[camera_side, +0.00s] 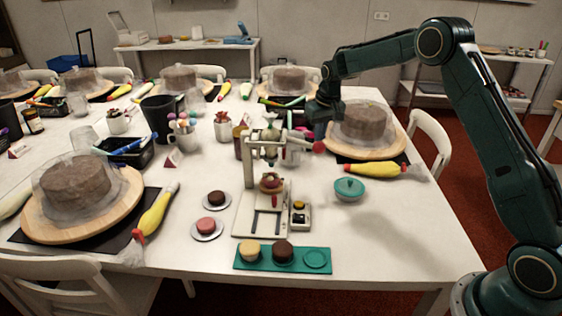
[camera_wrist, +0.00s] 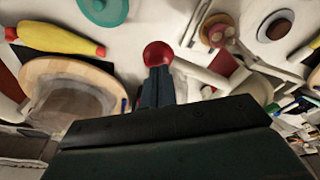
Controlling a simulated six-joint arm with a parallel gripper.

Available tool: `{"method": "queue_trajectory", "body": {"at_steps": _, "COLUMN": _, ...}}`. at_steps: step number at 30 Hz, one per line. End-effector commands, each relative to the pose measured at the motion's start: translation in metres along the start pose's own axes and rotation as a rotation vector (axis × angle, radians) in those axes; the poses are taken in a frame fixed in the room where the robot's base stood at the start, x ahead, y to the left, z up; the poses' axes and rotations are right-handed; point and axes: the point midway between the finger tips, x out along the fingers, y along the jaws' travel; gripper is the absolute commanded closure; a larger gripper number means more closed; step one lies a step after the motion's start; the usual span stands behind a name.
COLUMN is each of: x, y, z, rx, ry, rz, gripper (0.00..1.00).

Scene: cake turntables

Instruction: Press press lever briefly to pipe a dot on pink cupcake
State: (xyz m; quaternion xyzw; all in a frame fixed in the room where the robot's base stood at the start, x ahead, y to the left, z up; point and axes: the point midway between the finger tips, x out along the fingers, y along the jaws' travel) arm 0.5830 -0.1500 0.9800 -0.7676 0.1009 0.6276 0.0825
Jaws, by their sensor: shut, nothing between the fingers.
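The cream piping press (camera_side: 249,176) stands mid-table in the side view. Its press lever sticks out to the right and ends in a red ball knob (camera_side: 318,146), also seen in the wrist view (camera_wrist: 157,53). A second pink-topped cake (camera_side: 207,224) sits on a white saucer. My gripper (camera_wrist: 157,75) is shut and empty, its fingertips at the knob. From the side it is above the knob; I cannot tell whether they touch.
A teal tray (camera_side: 243,263) in front of the press holds a yellow and a chocolate cupcake, with one bare round spot. A small box with a button (camera_side: 300,215) is beside the press.

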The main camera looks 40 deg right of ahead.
Motion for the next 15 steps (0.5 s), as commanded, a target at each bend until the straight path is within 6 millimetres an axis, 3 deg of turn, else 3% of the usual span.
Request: {"method": "queue_trajectory", "body": {"at_steps": 15, "x": 0.015, "y": 0.000, "z": 0.004, "rx": 0.000, "ry": -0.002, "rz": 0.000, "gripper": 1.00}}
